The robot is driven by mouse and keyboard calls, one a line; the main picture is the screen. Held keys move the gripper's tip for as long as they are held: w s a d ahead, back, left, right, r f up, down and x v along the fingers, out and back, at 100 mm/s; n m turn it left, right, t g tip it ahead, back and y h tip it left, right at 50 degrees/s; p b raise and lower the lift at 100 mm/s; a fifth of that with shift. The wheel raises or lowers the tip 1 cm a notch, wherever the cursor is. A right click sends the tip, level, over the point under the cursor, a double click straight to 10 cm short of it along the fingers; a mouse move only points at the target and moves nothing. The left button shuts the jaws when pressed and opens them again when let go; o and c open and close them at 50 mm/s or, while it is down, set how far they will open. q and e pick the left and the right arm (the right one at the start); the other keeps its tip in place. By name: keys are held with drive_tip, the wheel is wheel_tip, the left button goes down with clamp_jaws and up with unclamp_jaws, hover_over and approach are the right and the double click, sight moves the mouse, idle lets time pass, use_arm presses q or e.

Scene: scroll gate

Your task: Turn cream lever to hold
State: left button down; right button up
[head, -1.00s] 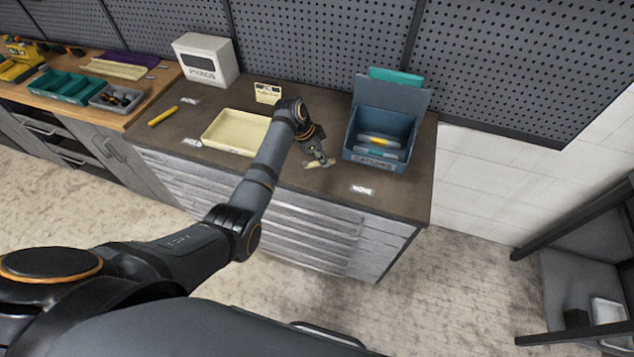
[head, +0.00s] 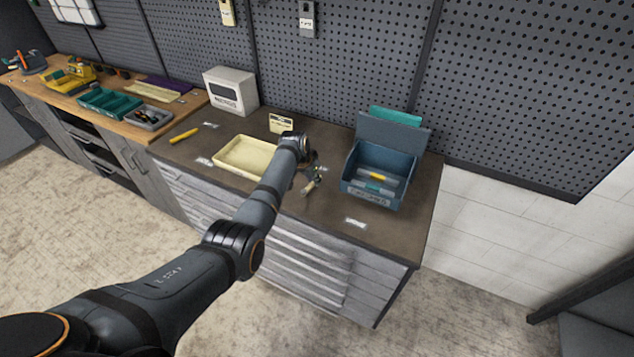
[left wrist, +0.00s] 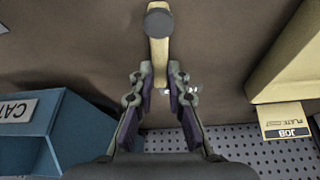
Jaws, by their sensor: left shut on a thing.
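The cream lever (head: 308,188) lies on the dark brown counter top in front of my left gripper (head: 316,173). In the left wrist view the lever (left wrist: 159,52) has a round dark grey cap at its far end. Its near end lies between the fingertips of my left gripper (left wrist: 160,86), which is shut on it. The fingers hide part of that end. A small white label shows partly behind the fingers; its text is unreadable. My right gripper is not in view.
A blue open bin (head: 370,196) stands right of the lever and a cream tray (head: 228,168) left of it. A white label (head: 355,223) lies on the front of the counter. A white box (head: 232,92) and a yellow stick (head: 184,136) are farther left.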

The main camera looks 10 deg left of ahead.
sight(304, 190)
use_arm(q)
drive_tip(key=shift+w+a, duration=0.1)
drive_tip(key=shift+a, duration=0.05)
drive_tip(key=shift+a+n+y, duration=0.25)
drive_tip(key=shift+n+y, duration=0.05)
drive_tip(key=shift+n, duration=0.4)
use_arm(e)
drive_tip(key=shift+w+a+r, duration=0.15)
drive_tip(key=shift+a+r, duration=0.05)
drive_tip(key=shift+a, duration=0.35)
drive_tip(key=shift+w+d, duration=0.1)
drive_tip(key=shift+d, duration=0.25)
use_arm(q)
drive_tip(key=c, duration=1.3)
unclamp_jaws()
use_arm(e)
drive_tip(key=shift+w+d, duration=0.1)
use_arm(q)
drive_tip(key=v, duration=1.2)
drive_tip(key=shift+f, duration=0.1)
